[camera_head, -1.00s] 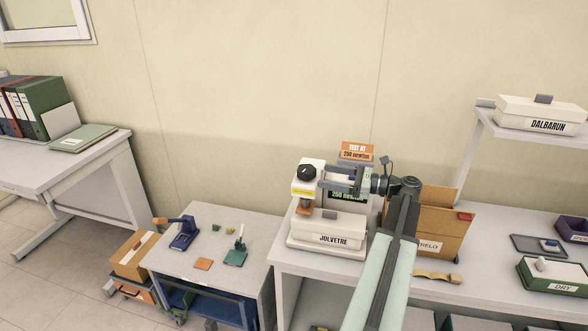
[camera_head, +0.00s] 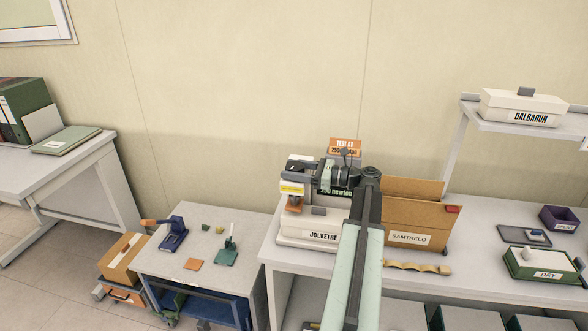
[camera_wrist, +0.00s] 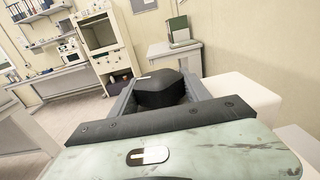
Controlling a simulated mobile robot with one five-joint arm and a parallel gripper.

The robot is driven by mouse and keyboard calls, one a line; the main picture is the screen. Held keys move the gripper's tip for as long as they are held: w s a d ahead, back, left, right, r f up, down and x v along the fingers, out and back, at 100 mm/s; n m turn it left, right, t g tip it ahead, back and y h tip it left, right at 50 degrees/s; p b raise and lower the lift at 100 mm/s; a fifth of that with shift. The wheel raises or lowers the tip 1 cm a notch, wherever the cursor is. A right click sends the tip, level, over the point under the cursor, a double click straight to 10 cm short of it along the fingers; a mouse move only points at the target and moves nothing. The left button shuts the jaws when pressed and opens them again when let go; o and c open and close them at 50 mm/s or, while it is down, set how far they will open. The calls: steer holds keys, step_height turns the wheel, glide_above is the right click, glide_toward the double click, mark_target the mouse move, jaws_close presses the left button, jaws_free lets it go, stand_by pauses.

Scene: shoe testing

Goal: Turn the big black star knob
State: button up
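The big black star knob (camera_wrist: 160,90) is between the two fingers of my gripper (camera_wrist: 160,96) in the wrist view, with a pale mark on its far left edge. The fingers are spread wide, one on each side of the knob; whether both press on it I cannot tell. In the head view, my gripper (camera_head: 302,165) reaches leftward to the top of the white and grey test machine (camera_head: 290,188) and hides most of the knob. The machine carries a yellow label and an orange part below.
An orange TEST AT sign (camera_head: 345,147) and a cardboard box marked SAMTRELO (camera_head: 420,220) are close to my arm. A lower grey table (camera_head: 190,285) with small tools is at left.

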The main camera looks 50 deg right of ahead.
steer(key=c, duration=0.6)
steer(key=shift+w+d+n+g+y, duration=0.15)
steer(key=shift+d+n+g+y, duration=0.05)
steer(key=shift+n+g+y, duration=0.25)
steer(key=shift+c, duration=0.2)
steer(key=shift+a+n+g+y, duration=0.25)
steer(key=shift+n+y, duration=0.1)
steer(key=shift+y, duration=0.2)
steer(key=o, duration=1.4)
steer(key=shift+d, duration=0.1)
steer(key=v, duration=0.8)
